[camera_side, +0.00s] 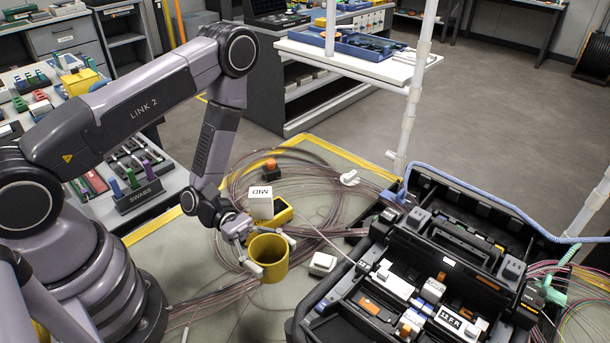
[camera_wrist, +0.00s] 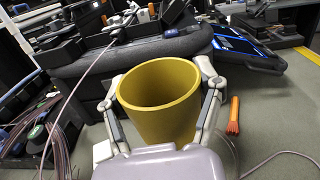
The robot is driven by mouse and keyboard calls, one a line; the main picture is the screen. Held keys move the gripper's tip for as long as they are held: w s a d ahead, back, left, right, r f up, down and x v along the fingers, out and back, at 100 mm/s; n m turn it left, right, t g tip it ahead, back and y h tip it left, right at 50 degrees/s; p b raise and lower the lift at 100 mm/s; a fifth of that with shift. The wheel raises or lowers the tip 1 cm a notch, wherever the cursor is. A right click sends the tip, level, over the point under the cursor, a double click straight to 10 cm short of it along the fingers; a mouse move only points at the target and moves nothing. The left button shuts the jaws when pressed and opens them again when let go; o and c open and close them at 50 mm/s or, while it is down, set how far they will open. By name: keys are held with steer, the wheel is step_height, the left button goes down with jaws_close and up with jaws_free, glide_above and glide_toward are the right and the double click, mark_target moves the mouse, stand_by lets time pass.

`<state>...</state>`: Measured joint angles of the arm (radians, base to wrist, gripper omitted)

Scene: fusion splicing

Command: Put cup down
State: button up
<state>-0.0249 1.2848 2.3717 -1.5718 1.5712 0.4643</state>
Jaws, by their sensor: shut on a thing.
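The yellow cup (camera_side: 269,257) is upright, with its open mouth facing up. My gripper (camera_side: 266,253) is shut around the cup, with one finger on each side of it. In the wrist view the cup (camera_wrist: 160,105) sits between both fingers of my gripper (camera_wrist: 162,100) and looks empty inside. The underside of the cup is not visible, so I cannot tell whether it touches the surface below.
An open black case (camera_side: 420,262) with splicing gear stands right of the cup. A yellow box (camera_side: 277,212), a white block (camera_side: 260,203) and a small white box (camera_side: 322,264) are close by. Coiled fibres cover the mat behind. Bare mat (camera_side: 262,318) lies in front.

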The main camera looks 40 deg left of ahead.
step_height(320, 180, up, 8)
steer(key=w+a+n+t+y, duration=0.35)
steer(key=w+a+t, duration=0.25)
steer(key=w+a, duration=0.6)
steer(key=w+a+n+t+y, duration=0.2)
steer(key=w+a+n+t, duration=0.35)
steer(key=w+a, duration=0.6)
steer(key=shift+t, duration=0.45)
steer(key=w+f, duration=0.5)
steer(key=w+d+f, duration=0.1)
steer(key=w+f, duration=0.3)
steer(key=w, duration=0.2)
steer(key=w+f, duration=0.5)
steer(key=shift+w+d+f, duration=0.15)
steer(key=shift+w+f, duration=0.35)
steer(key=shift+f, duration=1.5)
